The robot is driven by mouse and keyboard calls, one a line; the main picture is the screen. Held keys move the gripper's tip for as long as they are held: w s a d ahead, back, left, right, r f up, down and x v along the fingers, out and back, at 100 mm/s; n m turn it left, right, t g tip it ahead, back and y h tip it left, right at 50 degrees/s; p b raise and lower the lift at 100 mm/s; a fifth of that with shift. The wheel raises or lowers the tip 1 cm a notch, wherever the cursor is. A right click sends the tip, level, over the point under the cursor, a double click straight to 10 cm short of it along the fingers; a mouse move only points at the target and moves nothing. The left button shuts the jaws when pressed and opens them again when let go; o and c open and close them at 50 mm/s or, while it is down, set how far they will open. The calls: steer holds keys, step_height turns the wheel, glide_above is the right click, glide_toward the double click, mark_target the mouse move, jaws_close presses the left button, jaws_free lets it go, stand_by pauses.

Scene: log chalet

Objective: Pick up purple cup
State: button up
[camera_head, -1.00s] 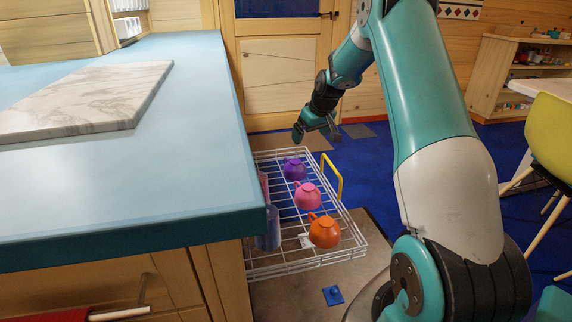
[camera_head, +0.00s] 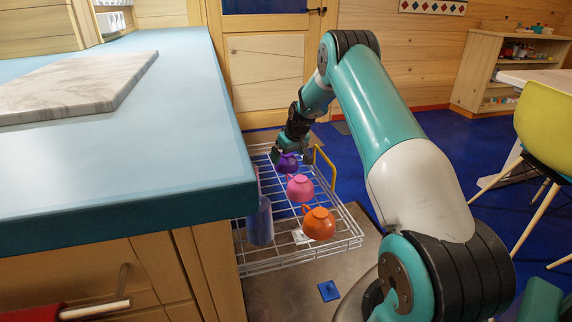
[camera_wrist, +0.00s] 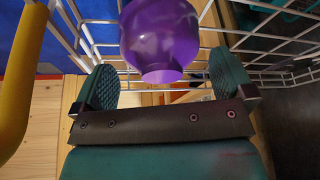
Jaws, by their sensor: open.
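The purple cup (camera_head: 287,162) sits upside down at the far end of the white wire rack (camera_head: 270,262). It also shows in the wrist view (camera_wrist: 160,38), large and close, just beyond the fingertips and roughly midway between them. My gripper (camera_head: 291,158) is at the cup in the head view and partly hides it. In the wrist view my gripper (camera_wrist: 163,82) is open, with one textured teal finger to each side and nothing between the pads. I cannot tell whether a finger touches the cup.
A pink cup (camera_head: 300,187) and an orange cup (camera_head: 319,224) sit nearer on the rack. A bluish glass (camera_head: 260,222) stands at its left. A yellow handle (camera_head: 325,168) rises on the rack's right side. The blue counter (camera_head: 150,150) edges close on the left.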

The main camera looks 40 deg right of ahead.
steer(key=x, duration=0.3)
steer(key=shift+b, duration=0.3)
steer(key=c, duration=0.7)
steer(key=shift+r, duration=0.1)
